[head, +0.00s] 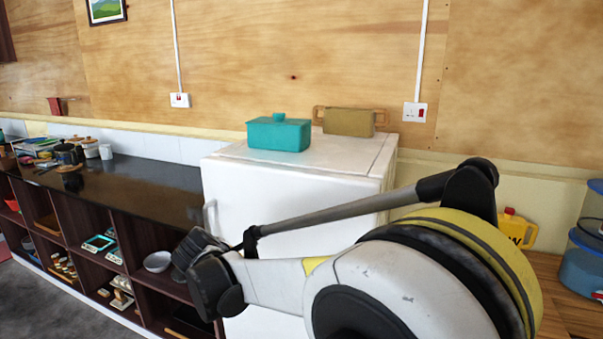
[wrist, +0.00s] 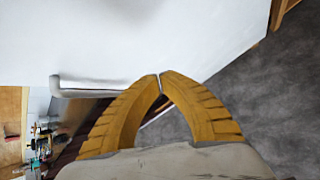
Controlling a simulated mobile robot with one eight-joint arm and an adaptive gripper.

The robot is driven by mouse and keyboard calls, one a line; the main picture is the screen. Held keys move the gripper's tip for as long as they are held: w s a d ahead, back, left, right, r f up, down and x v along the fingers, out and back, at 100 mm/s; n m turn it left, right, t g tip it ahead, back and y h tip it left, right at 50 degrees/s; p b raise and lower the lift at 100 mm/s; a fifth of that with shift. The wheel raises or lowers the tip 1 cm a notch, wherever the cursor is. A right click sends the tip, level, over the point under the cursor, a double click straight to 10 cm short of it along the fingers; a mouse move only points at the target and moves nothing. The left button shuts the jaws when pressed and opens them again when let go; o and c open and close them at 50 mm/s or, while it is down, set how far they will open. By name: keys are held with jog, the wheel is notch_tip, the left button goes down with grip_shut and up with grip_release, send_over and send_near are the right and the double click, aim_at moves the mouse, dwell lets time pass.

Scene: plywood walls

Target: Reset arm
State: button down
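My arm reaches across the lower right of the head view, in front of a white fridge (head: 262,195). Its fingers cannot be made out there. In the wrist view my gripper (wrist: 160,75) shows two yellow ridged fingers with their tips together and nothing visible between them. The white surface of the fridge (wrist: 150,35) fills the top of that view beyond the fingertips. The fridge handle (wrist: 100,92) is to the left of the tips. Whether the tips touch the fridge cannot be told.
A teal lidded box (head: 279,133) and a tan box (head: 349,121) stand on the fridge. A dark counter (head: 135,185) over open shelves is at left. A wooden surface (head: 570,300) with a yellow container (head: 517,230) is at right. Grey floor (wrist: 265,90) is clear.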

jog(key=s+d+r+m+g, duration=0.15)
jog(key=s+d+m, duration=0.25)
jog(key=d, duration=0.4)
jog(key=s+d+r+m, duration=0.3)
jog(key=s+d+m, duration=0.15)
jog(key=d, duration=0.45)
jog(key=s+d+r+m+g, duration=0.1)
jog(key=s+d+r+m, duration=0.3)
jog(key=d, duration=0.4)
jog(key=s+d+f+m, duration=0.2)
jog(key=s+d+m, duration=0.1)
jog(key=s, duration=0.3)
jog(key=s+d+f+m+y, duration=0.1)
jog(key=s+d+f+m, duration=0.1)
jog(key=s+m, duration=0.3)
jog(key=s+d+f+m, duration=0.2)
jog(key=s+d+m, duration=0.2)
jog(key=s, duration=0.3)
jog(key=shift+s+d+f, duration=0.2)
jog(key=shift+s+d, duration=0.2)
jog(key=shift+d, duration=0.1)
jog(key=shift+m, duration=0.25)
